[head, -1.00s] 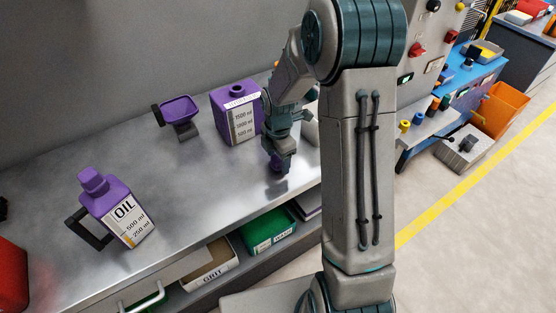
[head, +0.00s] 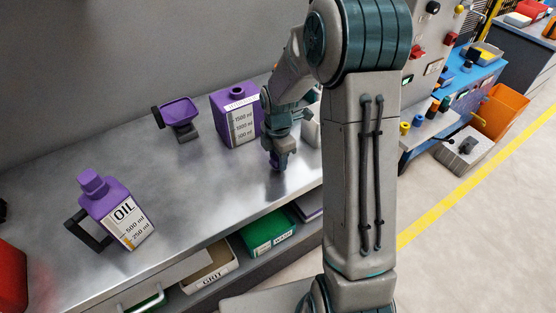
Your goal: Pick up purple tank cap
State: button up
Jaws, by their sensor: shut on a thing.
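My gripper (head: 279,163) is low over the steel bench (head: 190,218), right of its middle, pointing down. It is shut on the purple tank cap (head: 277,168), of which only a small part shows between and below the fingers. I cannot tell whether the cap is clear of the bench top. The purple tank (head: 221,109), with a white volume label and a bare neck opening on top, stands upright behind and to the left of my gripper.
A purple oil bottle (head: 109,202) with a black handle is at the front left. A red object (head: 12,275) is at the left edge. Bins marked GRIT (head: 210,274) and green (head: 268,236) sit below the bench.

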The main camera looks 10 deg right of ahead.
notch_tip(320, 180, up, 3)
jog(key=shift+d, duration=0.15)
jog(key=s+d+r+b, duration=0.1)
jog(key=s+d+r, duration=0.4)
jog(key=d, duration=0.5)
jog(key=shift+s+r, duration=0.25)
jog(key=shift+r, duration=0.55)
